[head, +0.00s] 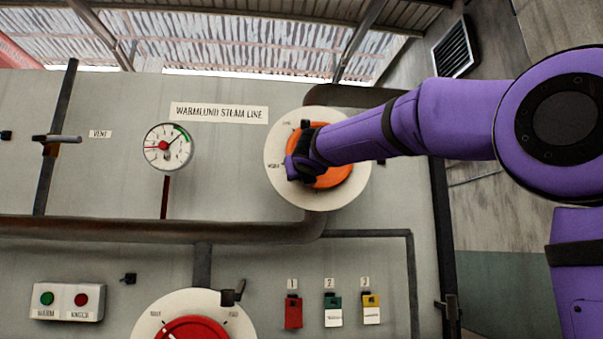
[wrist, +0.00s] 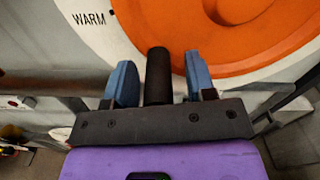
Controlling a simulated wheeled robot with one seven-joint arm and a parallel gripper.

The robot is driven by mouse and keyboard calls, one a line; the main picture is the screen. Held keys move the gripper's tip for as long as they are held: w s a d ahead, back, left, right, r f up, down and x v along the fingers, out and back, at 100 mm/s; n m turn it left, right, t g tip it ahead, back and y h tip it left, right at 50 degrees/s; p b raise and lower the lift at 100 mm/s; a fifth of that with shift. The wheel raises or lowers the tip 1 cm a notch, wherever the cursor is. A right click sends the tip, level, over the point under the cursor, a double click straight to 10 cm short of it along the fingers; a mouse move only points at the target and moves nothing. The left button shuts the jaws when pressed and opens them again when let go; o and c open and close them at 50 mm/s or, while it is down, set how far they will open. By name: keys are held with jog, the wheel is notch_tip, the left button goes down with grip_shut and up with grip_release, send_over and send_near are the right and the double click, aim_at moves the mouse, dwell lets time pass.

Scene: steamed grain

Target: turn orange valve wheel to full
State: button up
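The orange valve wheel (head: 338,178) sits on a round white plate (head: 280,130) at upper right of the grey panel in the head view. In the wrist view, the orange wheel (wrist: 250,35) fills the upper right. A black cylindrical handle (wrist: 158,72) stands out by the wheel's rim. My gripper (wrist: 160,82) has its two blue fingers on either side of this handle, with a visible gap at each side. In the head view, my gripper (head: 297,168) is at the wheel's left side and my purple arm hides part of the wheel. A WARM mark (wrist: 90,19) is on the plate beside the handle.
A round gauge (head: 168,147) is left of the wheel under a WARMLUND STEAM LINE sign (head: 218,113). A pipe (head: 120,231) runs below. A red wheel (head: 195,328), numbered tags (head: 293,312) and a button box (head: 67,301) are lower down.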

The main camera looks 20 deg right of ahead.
jog(key=shift+s, duration=0.1)
jog(key=v, duration=1)
jog(key=shift+s, duration=0.3)
jog(key=shift+a, duration=0.1)
jog(key=s+d+f+m+g, duration=0.2)
jog(key=s+f+m+g, duration=0.2)
jog(key=s+f+m, duration=0.5)
jog(key=s+d+f+m+g, duration=0.25)
jog(key=s+f+m, duration=0.25)
jog(key=f+m, duration=0.7)
jog(key=s+a+f+m+g+y, duration=0.1)
jog(key=s+f+m+g+y, duration=0.1)
jog(key=s+f+m, duration=0.5)
jog(key=s+a+f+m+g+y, duration=0.2)
jog(key=s+f+m, duration=0.5)
jog(key=f, duration=0.5)
jog(key=shift+s+a+g+y, duration=0.2)
jog(key=shift+g+y, duration=0.3)
jog(key=shift+g, duration=0.35)
